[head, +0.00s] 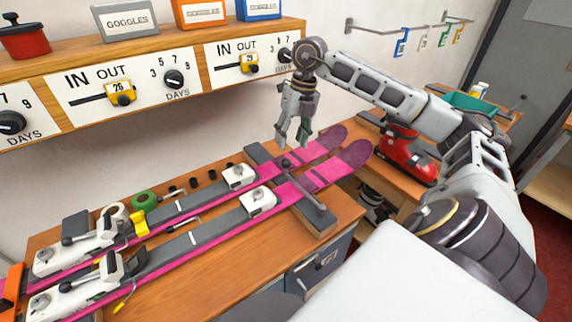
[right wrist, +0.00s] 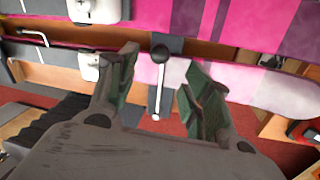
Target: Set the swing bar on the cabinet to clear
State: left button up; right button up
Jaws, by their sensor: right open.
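The swing bar (head: 305,187) is a thin grey rod with a dark round knob, at the right end of the cabinet (head: 325,262). My right gripper (head: 293,138) is open and empty, pointing down above the far ski, near the knob end. In the right wrist view its green-padded fingers (right wrist: 160,68) stand on either side of the bar, with no contact visible. My left gripper is not in view.
White bindings (head: 258,202) and several small tools lie along the skis. A shelf (head: 150,50) with sliders and dials runs along the wall behind. Hooks with tags hang on the wall.

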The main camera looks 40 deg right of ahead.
aim_at(287, 159)
jog(key=f, duration=0.2)
jog(key=a+f, duration=0.1)
jog(key=f, duration=0.4)
jog(key=shift+w+a+f, duration=0.2)
jog(key=shift+a+f, duration=0.05)
jog(key=shift+f, duration=0.1)
jog(key=shift+a+f, duration=0.1)
jog(key=shift+f, duration=0.65)
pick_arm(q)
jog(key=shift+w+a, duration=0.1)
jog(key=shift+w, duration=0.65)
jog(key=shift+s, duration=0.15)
pick_arm(e)
jog(key=shift+c, duration=0.3)
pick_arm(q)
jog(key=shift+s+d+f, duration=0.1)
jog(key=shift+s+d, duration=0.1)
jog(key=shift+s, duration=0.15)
pick_arm(e)
grip_shut()
